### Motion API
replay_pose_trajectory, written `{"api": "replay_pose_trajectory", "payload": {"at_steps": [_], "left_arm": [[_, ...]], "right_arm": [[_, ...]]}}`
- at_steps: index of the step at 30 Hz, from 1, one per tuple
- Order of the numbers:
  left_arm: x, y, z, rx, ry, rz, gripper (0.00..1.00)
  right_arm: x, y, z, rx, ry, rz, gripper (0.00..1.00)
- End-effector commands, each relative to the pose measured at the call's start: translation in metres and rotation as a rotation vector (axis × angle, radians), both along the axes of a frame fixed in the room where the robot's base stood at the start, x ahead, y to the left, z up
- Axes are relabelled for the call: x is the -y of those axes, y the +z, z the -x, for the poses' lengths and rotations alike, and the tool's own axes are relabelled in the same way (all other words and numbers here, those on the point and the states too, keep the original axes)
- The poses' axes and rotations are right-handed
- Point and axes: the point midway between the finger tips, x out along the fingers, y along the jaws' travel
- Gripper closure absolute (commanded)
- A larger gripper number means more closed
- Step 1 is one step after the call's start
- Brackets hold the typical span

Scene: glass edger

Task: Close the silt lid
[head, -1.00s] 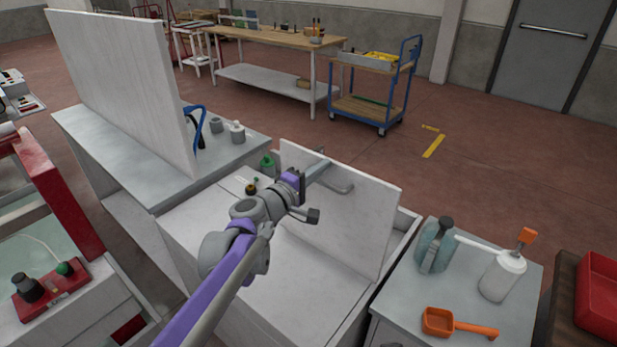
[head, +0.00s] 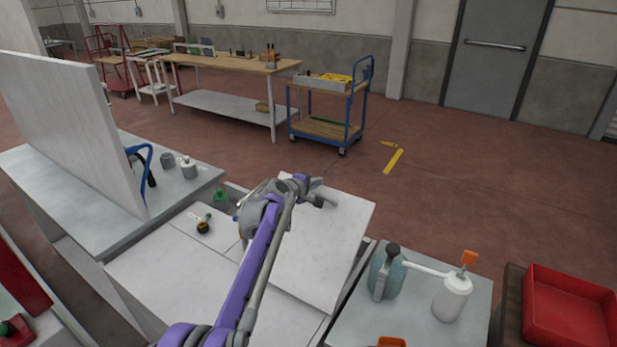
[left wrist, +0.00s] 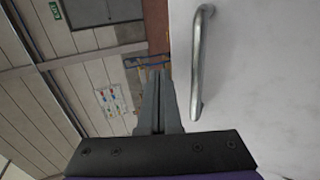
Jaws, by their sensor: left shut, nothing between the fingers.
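The silt lid (head: 325,240) is a pale flat panel in the middle of the head view. It looks slanted above the white cabinet (head: 165,280), but its exact angle is hard to tell. In the left wrist view, the lid (left wrist: 265,100) fills the right side, with its metal bar handle (left wrist: 197,65) on its face. My left gripper (head: 317,184) is at the lid's far edge in the head view. Its fingers (left wrist: 158,85) are shut and empty, left of the handle and apart from it. My left arm hides part of the lid's left side.
A grey side table (head: 415,320) to the right holds a teal container (head: 386,275) and a white bottle (head: 452,298). A red bin (head: 570,310) is farther right. A tall pale panel (head: 75,130) stands on the left bench.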

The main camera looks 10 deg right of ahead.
Motion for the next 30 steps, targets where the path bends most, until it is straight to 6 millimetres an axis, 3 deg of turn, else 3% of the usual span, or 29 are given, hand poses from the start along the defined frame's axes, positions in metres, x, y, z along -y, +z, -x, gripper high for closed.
{"api": "replay_pose_trajectory", "payload": {"at_steps": [6, 15, 30], "left_arm": [[0.023, -0.028, -0.025, 0.005, -0.001, -0.001, 1.0], [0.039, -0.057, -0.039, 0.002, 0.0, -0.001, 1.0], [0.042, -0.066, -0.042, 0.001, 0.0, -0.001, 1.0]], "right_arm": [[0.0, 0.018, -0.01, 0.02, 0.0, 0.0, 0.47], [0.0, 0.029, -0.017, 0.034, 0.0, 0.0, 0.47], [0.0, 0.03, -0.018, 0.036, 0.0, 0.0, 0.47]]}}
